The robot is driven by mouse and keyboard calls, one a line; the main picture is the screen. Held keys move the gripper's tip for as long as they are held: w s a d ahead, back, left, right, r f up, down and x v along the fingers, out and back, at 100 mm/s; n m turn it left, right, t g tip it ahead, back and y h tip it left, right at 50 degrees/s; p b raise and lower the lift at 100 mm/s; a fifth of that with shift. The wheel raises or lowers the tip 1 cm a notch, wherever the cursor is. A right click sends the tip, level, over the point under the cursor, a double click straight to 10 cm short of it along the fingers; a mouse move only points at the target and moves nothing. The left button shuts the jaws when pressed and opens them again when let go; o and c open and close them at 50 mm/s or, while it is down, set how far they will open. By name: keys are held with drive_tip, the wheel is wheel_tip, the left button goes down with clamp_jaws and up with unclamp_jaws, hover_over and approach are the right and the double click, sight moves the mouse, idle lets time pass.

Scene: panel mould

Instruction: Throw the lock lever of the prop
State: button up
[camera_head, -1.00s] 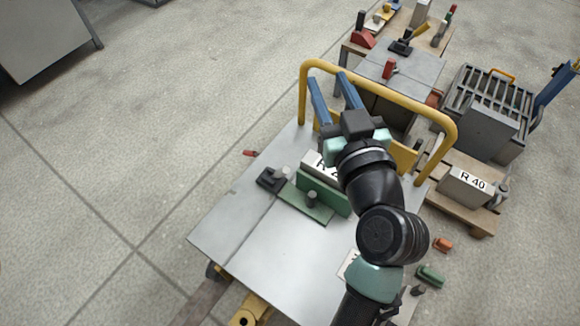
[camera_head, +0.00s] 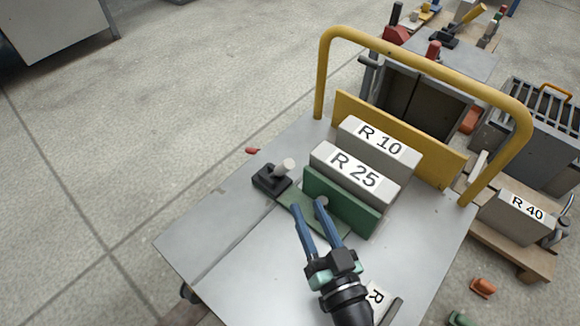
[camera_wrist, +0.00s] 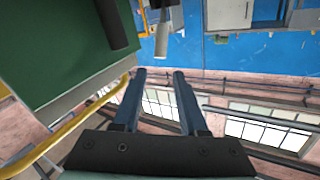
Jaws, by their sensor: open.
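A green prop (camera_head: 342,205) with an upright plate and a flat foot stands on the grey cart top, against the block marked R 25 (camera_head: 355,176). A grey peg rises from its foot. Beside the foot's left end is a black clamp-like base (camera_head: 268,181) with a pale-tipped lever (camera_head: 285,166), tilted up to the right. I cannot tell for sure which part is the lock lever. My gripper (camera_head: 308,205) is open and empty, its blue fingers over the foot near the peg; contact is unclear. The wrist view shows a green surface (camera_wrist: 50,45), a dark cylinder (camera_wrist: 112,25) and a pale handle (camera_wrist: 163,40).
A block marked R 10 (camera_head: 379,149) stands behind R 25, before a yellow board (camera_head: 440,162). A yellow rail (camera_head: 420,70) arches over the cart's far end. The cart's left side (camera_head: 205,235) is clear. A block marked R 40 (camera_head: 515,216) sits on a pallet to the right.

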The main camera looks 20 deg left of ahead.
sight(288, 165)
drive_tip(key=b+x, duration=0.2)
drive_tip(key=x, duration=1)
drive_tip(key=shift+b, duration=0.4)
clamp_jaws()
idle(0.7)
